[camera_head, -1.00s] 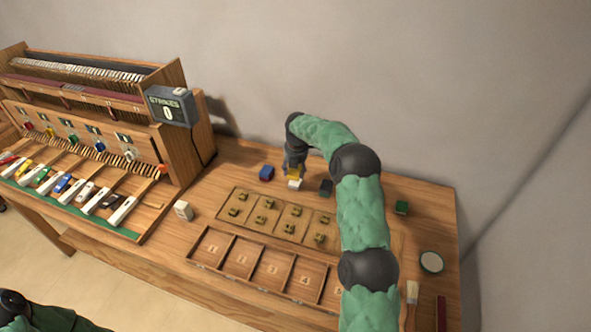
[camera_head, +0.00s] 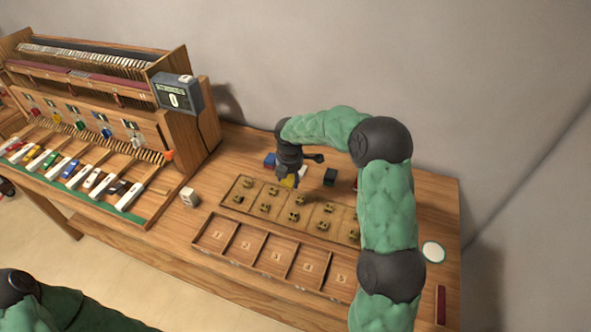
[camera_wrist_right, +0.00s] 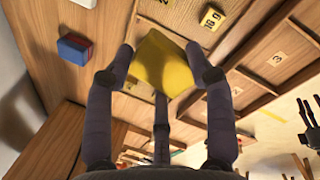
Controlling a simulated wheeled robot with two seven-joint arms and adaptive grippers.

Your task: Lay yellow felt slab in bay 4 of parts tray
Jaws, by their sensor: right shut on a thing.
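My right gripper (camera_head: 289,172) is shut on the yellow felt slab (camera_head: 288,181), just behind the rear edge of the plate with the brass-coloured pieces. In the right wrist view the slab (camera_wrist_right: 165,62) sits between the fingertips, tilted. The parts tray (camera_head: 262,272) lies along the table's front, with its numbered bays open and empty. Bay 4 (camera_head: 309,268) is in front of the gripper and to its right. The left arm (camera_head: 70,315) shows at the lower left, its gripper outside the head view. A dark jointed shape (camera_wrist_right: 308,118) at the wrist view's right edge may be the left gripper.
A plate (camera_head: 243,211) with several brass-coloured pieces lies between gripper and tray. A blue block (camera_head: 269,160), a white piece (camera_head: 303,172) and a dark block (camera_head: 330,176) are near the gripper.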

